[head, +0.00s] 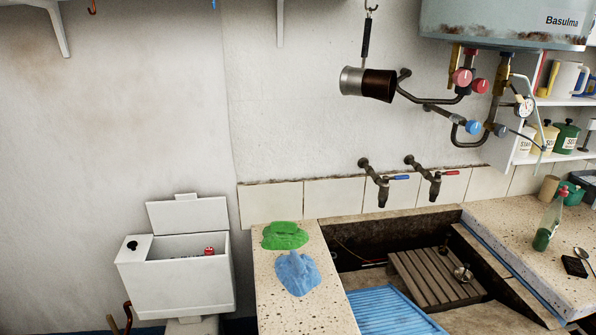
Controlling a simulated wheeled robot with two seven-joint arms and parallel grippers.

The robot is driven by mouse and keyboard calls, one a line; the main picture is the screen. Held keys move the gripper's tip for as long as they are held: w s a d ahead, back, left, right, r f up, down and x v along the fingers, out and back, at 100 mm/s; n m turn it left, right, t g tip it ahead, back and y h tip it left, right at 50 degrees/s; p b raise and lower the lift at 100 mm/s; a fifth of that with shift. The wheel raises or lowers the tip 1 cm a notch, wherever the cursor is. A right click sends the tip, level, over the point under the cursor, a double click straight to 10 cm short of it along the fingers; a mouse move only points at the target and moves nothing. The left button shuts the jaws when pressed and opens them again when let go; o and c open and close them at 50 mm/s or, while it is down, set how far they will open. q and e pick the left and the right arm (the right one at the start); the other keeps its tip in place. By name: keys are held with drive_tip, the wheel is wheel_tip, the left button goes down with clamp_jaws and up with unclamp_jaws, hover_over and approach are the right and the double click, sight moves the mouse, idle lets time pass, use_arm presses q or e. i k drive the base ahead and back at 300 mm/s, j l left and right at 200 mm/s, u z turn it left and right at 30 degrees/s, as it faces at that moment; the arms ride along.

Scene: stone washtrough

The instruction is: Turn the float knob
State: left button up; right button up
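A white cistern (180,285) stands low at the left against the wall, with its lid (188,215) raised behind the opening. A small red knob-like part (209,251) shows inside the opening toward the right; it may be the float knob, but it is too small to be sure. A black round knob (132,245) sits on the cistern's top at the left. The inside of the cistern is mostly hidden by its front wall. Neither of my grippers is in view.
A speckled stone counter (270,320) right of the cistern holds a green cloth (285,236) and a blue glove (297,273). Beyond lies the washtrough with a wooden slatted board (435,278) and blue ribbed board (390,312). A bare wall is behind the cistern.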

sight(210, 251)
drive_tip(key=j+u, duration=0.15)
drive_tip(key=j, duration=0.35)
drive_tip(key=i+j+u, duration=0.15)
drive_tip(key=j, duration=0.3)
drive_tip(key=j+u, duration=0.15)
drive_tip(key=j, duration=0.35)
